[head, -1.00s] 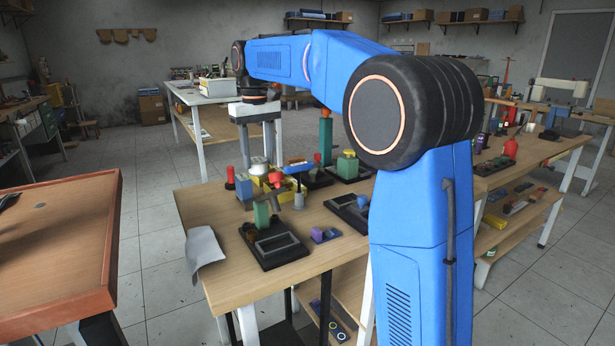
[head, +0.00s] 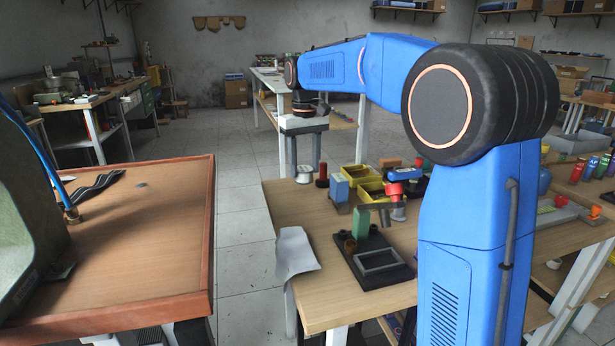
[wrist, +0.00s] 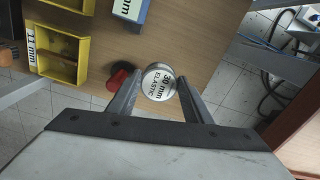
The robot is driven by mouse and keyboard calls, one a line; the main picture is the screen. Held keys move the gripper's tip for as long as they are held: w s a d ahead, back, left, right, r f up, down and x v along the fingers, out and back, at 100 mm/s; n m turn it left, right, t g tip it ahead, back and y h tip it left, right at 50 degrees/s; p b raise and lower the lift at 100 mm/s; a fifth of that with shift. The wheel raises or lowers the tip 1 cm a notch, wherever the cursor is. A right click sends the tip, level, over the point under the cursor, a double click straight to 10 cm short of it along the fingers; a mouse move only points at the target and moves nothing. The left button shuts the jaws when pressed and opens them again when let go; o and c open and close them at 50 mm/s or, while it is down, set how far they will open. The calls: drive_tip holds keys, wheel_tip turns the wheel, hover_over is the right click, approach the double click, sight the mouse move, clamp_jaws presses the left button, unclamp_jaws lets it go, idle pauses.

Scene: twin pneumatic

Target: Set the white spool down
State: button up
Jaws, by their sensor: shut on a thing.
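The white spool (wrist: 158,82), its face marked "30 mm ELASTIC", sits between the two fingers of my gripper (wrist: 156,97) in the wrist view. The gripper is shut on it. In the head view my gripper (head: 304,160) points down at the far left corner of the wooden table (head: 320,220), with the white spool (head: 304,175) at its fingertips. The wrist view shows wood behind the spool, near the table edge. I cannot tell whether the spool touches the tabletop.
A red object (wrist: 118,78) is close beside the left finger. A blue block (wrist: 131,10) and a yellow bin (wrist: 62,52) marked "11 mm" are farther off. A black-based fixture (head: 378,262) and a paper sheet (head: 295,252) lie nearer. A brown table (head: 150,250) stands left across an aisle.

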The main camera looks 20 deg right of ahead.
sight(305, 170)
drive_tip(key=shift+f, duration=1.85)
drive_tip(key=shift+f, duration=0.15)
drive_tip(key=o, duration=1.1)
